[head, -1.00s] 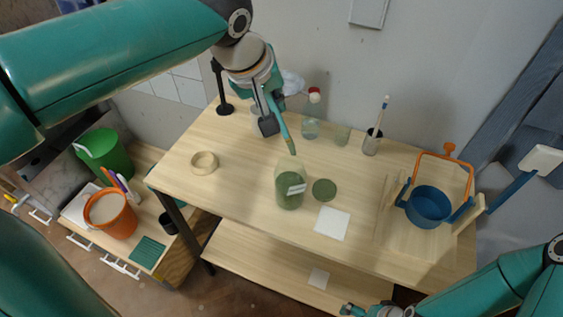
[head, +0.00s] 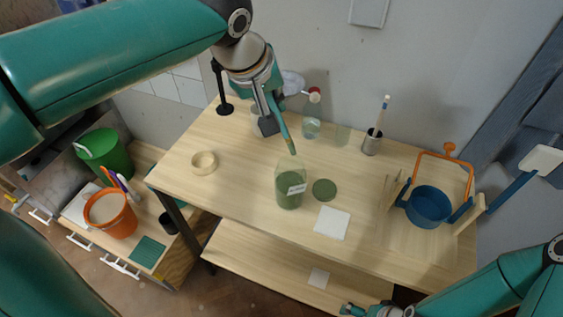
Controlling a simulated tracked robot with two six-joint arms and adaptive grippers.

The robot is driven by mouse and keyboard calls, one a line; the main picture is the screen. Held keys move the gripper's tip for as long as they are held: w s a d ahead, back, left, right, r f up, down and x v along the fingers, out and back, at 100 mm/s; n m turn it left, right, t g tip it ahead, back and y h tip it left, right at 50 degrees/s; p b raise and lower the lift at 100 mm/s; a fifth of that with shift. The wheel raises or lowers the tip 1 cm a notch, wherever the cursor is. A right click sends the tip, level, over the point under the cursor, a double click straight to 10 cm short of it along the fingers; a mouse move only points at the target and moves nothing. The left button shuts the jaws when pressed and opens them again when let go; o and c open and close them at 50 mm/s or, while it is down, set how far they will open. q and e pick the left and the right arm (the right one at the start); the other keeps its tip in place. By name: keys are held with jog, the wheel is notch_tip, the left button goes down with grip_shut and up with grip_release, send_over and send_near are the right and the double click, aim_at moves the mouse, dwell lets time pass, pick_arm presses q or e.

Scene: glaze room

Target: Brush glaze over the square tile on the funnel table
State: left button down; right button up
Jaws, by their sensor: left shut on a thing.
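My left gripper (head: 268,118) is shut on a brush (head: 284,134) with a teal handle, which slants down to the right.
A green disc (head: 324,190) lies between jar and tile. A tape ring (head: 204,163) is at left. A blue vessel with an orange handle (head: 429,205) stands at right. A cup with a brush (head: 372,143) and glasses (head: 311,128) are behind.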

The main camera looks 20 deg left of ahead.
dwell(0.4)
pick_arm(q)
jog(key=shift+r+p, duration=1.7)
jog(key=shift+r, duration=0.35)
jog(key=shift+f, duration=0.1)
